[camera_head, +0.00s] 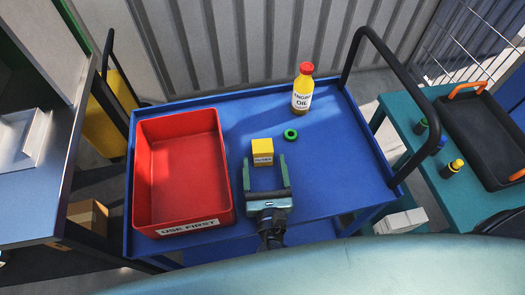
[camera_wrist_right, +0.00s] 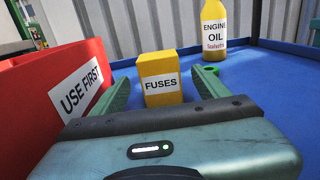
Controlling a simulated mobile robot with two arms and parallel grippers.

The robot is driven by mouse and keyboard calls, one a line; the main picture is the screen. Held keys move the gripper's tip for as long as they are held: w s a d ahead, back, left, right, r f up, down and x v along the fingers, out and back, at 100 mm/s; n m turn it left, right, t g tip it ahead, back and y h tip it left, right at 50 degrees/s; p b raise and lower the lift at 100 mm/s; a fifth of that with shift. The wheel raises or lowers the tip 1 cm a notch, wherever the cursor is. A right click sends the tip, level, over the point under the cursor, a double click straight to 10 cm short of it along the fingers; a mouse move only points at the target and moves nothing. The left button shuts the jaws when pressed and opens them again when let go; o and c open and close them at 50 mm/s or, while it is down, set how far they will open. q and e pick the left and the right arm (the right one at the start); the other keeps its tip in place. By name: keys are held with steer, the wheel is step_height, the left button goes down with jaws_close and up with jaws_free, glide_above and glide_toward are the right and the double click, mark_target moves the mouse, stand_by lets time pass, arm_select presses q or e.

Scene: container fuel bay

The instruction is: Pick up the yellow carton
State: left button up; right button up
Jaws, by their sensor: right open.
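The yellow carton (camera_head: 262,151) stands upright on the blue cart top, right of the red bin. Its white label reads FUSES in the right wrist view (camera_wrist_right: 160,78). My right gripper (camera_head: 265,163) is open, with its two green fingers pointing toward the carton. In the head view the fingertips lie to either side of the carton's near part. In the right wrist view the carton shows between the fingers (camera_wrist_right: 160,82). I cannot tell whether either finger touches it. My left gripper is not in view.
A red bin (camera_head: 147,182) labelled USE FIRST stands close left of my right gripper. An engine oil bottle (camera_head: 302,92) and a green ring (camera_head: 290,134) are beyond the carton. The blue cart (camera_head: 340,165) is clear to the right, with a black handle (camera_head: 422,88) at its edge.

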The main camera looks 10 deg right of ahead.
mark_target(263, 158)
steer(key=w, duration=0.4)
steer(key=shift+w+d+p, duration=0.15)
steer(key=shift+d+p, duration=0.1)
steer(key=shift+p, duration=0.05)
steer(key=shift+w, duration=0.25)
steer(key=shift+c, duration=0.2)
steer(key=c, duration=1.5)
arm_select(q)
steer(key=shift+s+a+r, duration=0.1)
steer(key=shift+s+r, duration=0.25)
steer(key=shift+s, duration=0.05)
